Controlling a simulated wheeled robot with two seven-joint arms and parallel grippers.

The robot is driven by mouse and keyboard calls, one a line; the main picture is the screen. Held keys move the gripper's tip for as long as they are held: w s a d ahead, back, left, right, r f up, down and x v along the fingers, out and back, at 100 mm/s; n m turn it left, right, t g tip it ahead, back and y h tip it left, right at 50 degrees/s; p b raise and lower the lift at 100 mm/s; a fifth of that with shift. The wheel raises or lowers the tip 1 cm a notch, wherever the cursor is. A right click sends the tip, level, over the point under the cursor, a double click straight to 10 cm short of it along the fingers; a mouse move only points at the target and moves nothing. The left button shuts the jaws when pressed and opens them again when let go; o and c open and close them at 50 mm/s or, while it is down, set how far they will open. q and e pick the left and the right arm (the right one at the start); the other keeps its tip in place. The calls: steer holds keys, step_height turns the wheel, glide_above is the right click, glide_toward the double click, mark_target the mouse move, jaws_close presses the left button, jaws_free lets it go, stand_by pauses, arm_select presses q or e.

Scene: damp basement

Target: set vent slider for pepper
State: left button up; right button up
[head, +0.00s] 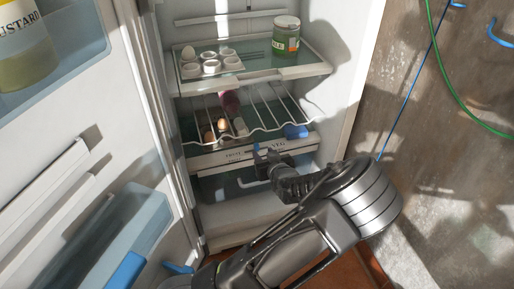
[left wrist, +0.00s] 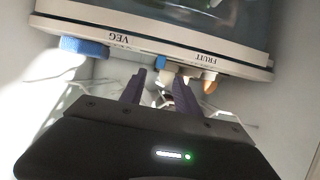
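The vent strip (head: 228,156) runs across the front above the drawer in the open fridge, with FRUIT at the left and VEG at the right. In the left wrist view the strip appears upside down, and a small blue slider (left wrist: 161,62) sits on it about midway between the VEG and FRUIT labels. My left gripper (head: 266,154) is in front of the strip. In the left wrist view its fingers (left wrist: 161,84) are apart and empty, pointing at the slider; contact cannot be told. I cannot identify a pepper. My right gripper is not in view.
A wire shelf (head: 262,104) with eggs and a blue item (head: 296,131) lies just above the strip. A glass shelf above holds a jar (head: 286,35) and an egg holder (head: 210,66). The open fridge door (head: 60,175) bounds the left side.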

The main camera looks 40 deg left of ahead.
mark_target(257, 147)
arm_select(q)
steer(key=b+x, duration=0.1)
steer(key=x, duration=0.2)
steer(key=b+x, duration=0.2)
steer(key=x, duration=0.1)
steer(key=shift+a+f, duration=0.15)
steer(key=shift+f, duration=0.2)
steer(key=shift+w+a, duration=0.4)
steer(key=shift+a, duration=0.05)
jaws_close()
stand_by(0.8)
